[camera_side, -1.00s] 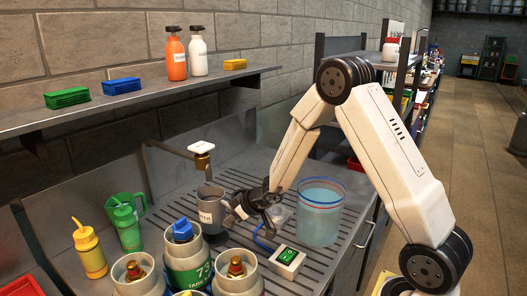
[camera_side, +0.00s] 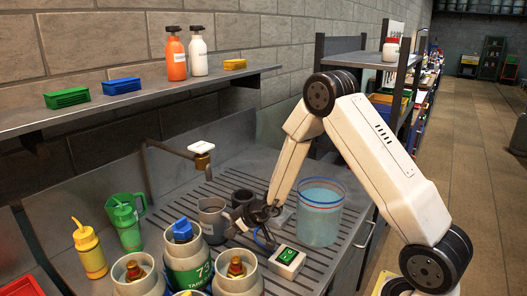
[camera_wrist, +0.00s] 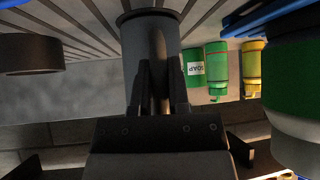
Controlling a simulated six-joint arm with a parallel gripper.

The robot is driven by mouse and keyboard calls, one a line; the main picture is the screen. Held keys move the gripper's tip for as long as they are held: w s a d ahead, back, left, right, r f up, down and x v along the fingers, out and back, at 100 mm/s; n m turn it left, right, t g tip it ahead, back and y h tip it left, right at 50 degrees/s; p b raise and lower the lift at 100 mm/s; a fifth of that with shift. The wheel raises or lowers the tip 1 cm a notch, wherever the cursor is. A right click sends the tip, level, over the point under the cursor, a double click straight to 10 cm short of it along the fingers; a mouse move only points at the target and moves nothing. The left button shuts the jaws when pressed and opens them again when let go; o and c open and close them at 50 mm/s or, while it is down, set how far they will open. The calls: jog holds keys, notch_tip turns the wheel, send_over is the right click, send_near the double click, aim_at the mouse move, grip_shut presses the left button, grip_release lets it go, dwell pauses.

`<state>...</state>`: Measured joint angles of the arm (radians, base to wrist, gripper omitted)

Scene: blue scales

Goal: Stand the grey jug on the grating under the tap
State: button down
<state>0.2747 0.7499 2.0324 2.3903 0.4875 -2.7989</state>
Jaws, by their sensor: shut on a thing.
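The grey jug (camera_side: 211,221) is upright, low over the slotted grating (camera_side: 323,253). It is below and slightly right of the tap (camera_side: 202,160), a brass nozzle with a white top. My gripper (camera_side: 238,219) is on its right side, shut on its handle. In the wrist view the jug (camera_wrist: 151,28) is at top centre, with its handle between the fingers of my gripper (camera_wrist: 160,85). I cannot tell whether its base touches the grating; the front canisters partly crowd that view.
A dark cup (camera_side: 243,197) stands behind my gripper. A clear tub of water (camera_side: 319,215) and a green-button box (camera_side: 286,262) are at right. Canisters (camera_side: 187,262) stand in front. A green jug (camera_side: 126,220) and yellow bottle (camera_side: 90,250) are at left.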

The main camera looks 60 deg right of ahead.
jog(key=c, duration=0.6)
grip_release()
jog(key=shift+f, duration=0.15)
jog(key=shift+s+r, duration=0.15)
jog(key=shift+r, duration=0.2)
jog(key=v, duration=1.1)
jog(key=shift+s+r, duration=0.15)
jog(key=shift+s, duration=0.1)
